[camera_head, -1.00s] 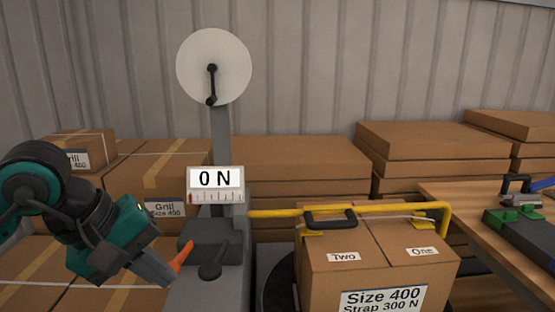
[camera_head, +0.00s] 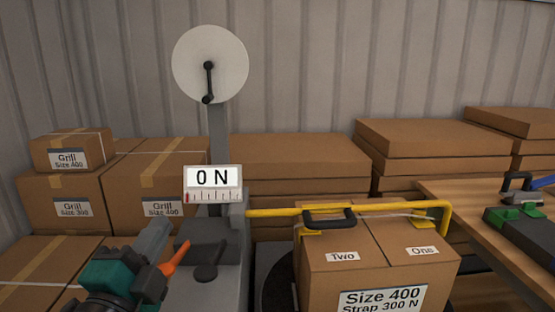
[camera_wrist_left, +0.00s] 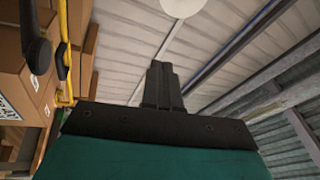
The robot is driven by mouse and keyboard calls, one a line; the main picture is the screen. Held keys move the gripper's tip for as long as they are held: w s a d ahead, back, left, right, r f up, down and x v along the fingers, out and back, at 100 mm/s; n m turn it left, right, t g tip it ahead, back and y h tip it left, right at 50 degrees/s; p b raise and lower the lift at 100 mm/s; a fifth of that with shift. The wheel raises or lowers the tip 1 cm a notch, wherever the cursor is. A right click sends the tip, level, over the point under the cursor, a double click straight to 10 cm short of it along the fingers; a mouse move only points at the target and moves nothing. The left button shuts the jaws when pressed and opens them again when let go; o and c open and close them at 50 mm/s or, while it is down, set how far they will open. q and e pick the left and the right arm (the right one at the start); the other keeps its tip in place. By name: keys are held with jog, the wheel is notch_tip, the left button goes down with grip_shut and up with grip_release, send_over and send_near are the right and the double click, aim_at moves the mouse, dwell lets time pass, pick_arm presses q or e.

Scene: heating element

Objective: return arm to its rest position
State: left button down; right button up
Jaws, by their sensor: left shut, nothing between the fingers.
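My left gripper (camera_head: 158,232) is at the lower left of the head view, just left of the grey strapping machine (camera_head: 215,275) and its orange lever (camera_head: 174,257). Its fingers point up and slightly right. In the left wrist view its fingers (camera_wrist_left: 160,75) are together with nothing between them, and the camera faces up toward the wall and roof. The green and black wrist (camera_head: 115,283) shows at the bottom edge; the rest of the left arm is out of view. My right gripper is not in view.
The machine carries a white disc (camera_head: 210,65), a "0 N" display (camera_head: 213,178) and a yellow bar (camera_head: 350,208) above a labelled box (camera_head: 340,265). Stacked boxes (camera_head: 150,180) stand behind. A wooden table (camera_head: 470,205) with a tool (camera_head: 525,220) is at right.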

pick_arm(q)
jog(key=s+a+f+n+g+y, duration=0.25)
jog(key=f+n+g, duration=0.2)
jog(key=f, duration=0.45)
jog(key=s+a+f+n+g+y, duration=0.25)
jog(key=f+n+g, duration=0.2)
jog(key=f, duration=0.35)
jog(key=s+d+f+n+g+h, duration=0.1)
jog(key=s+f+n+g, duration=0.25)
jog(key=s+f, duration=0.35)
jog(key=s+d+f+n+g+h, duration=0.15)
jog(key=s+f+g, duration=0.3)
jog(key=s, duration=0.45)
jog(key=w+d+f+t+h+p, duration=0.1)
jog(key=w+d+f+t+p, duration=0.1)
jog(key=w+f+t, duration=0.5)
jog(key=shift+w, duration=0.25)
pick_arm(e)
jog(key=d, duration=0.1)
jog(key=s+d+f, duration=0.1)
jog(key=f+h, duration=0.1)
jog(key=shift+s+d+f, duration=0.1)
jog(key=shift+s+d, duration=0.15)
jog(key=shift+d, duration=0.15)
pick_arm(q)
jog(key=shift+d+r+h, duration=0.1)
jog(key=shift+h, duration=0.15)
